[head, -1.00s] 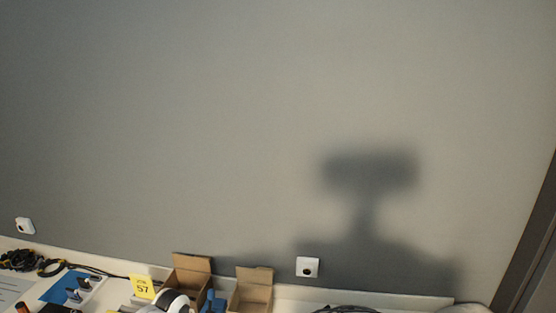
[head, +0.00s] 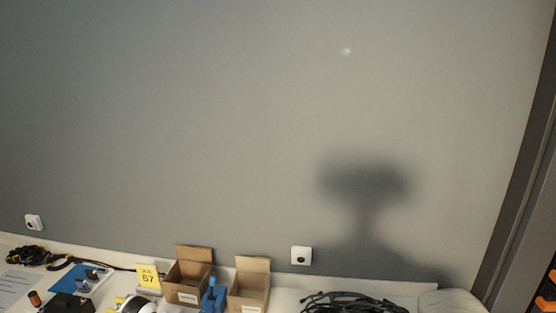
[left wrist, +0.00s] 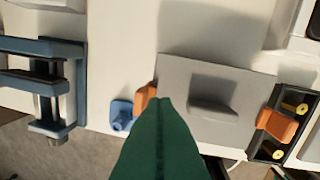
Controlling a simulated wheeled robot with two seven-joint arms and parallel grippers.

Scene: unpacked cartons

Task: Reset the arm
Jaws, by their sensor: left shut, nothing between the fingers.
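My left gripper (left wrist: 160,103) shows in the left wrist view as green fingers pressed together, with nothing between them. It is over the edge of a pale table, with a grey plate (left wrist: 235,88) just to the right of the fingertips and a small blue part (left wrist: 121,115) to the left. An orange piece behind the fingertips is partly hidden. I cannot make out either gripper in the head view. My right gripper is in neither view.
In the left wrist view, a blue vise (left wrist: 45,85) is at left and a black tray (left wrist: 277,124) with an orange piece at right. In the head view, open cartons (head: 187,284) (head: 249,292), a yellow sign (head: 148,277) and black cables (head: 350,303) line the wall.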

